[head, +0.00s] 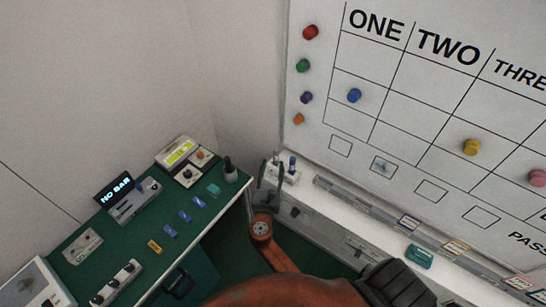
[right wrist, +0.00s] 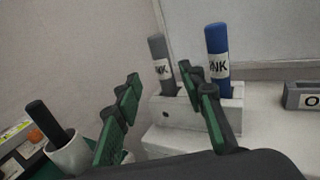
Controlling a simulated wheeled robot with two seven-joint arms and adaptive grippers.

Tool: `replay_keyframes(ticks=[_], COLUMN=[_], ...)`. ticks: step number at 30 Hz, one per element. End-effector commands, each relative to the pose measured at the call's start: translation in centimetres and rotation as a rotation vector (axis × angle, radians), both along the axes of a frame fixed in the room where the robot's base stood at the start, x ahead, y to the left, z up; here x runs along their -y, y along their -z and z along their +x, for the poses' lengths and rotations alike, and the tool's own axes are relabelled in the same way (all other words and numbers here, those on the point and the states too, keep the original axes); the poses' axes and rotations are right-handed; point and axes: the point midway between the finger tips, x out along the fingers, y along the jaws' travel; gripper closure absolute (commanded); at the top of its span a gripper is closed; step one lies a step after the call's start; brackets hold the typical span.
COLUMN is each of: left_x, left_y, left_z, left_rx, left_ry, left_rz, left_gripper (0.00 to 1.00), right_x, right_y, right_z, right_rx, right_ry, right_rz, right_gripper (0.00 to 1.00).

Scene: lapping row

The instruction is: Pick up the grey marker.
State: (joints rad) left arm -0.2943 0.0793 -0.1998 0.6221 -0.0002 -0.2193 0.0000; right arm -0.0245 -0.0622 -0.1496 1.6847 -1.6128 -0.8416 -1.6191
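The grey marker (right wrist: 158,50) stands upright, leaning slightly, in a white holder (right wrist: 170,112) in the right wrist view, left of a blue marker (right wrist: 217,45) in the same holder. My right gripper (right wrist: 163,80) is open and empty, its green-padded fingers spread on either side in front of the grey marker. In the head view my right gripper (head: 268,175) is by the left end of the white ledge, beside the blue marker (head: 292,164). I cannot clearly make out the grey marker there. My left gripper is not in view.
A white cup (right wrist: 70,155) with a black-topped item stands left of the gripper, at the corner of the green bench (head: 133,240). Several devices and blue blocks lie on the bench. The whiteboard (head: 400,120) rises close behind the holder. A rail (head: 370,218) runs along the ledge.

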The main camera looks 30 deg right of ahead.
Motion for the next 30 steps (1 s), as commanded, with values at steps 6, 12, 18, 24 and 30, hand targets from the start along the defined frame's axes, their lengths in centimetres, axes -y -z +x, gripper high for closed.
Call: replay_keyframes(ticks=[6,12,18,24,30], left_x=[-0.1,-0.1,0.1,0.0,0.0], left_y=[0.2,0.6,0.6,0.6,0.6], left_z=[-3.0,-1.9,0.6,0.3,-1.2], left_rx=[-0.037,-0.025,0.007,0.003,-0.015], left_ry=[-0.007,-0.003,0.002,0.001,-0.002], left_rz=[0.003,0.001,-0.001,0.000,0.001], left_gripper=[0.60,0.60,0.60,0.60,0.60], right_x=[1.5,3.4,3.9,3.8,3.8], right_y=[0.1,0.2,0.2,0.2,0.2], right_z=[1.2,3.5,4.2,4.2,4.2], right_rx=[0.000,0.000,-0.001,-0.001,-0.001], right_ry=[0.005,0.004,0.002,0.000,0.000], right_rz=[0.000,-0.001,0.000,0.001,0.001], right_gripper=[0.63,0.63,0.63,0.70,0.84])
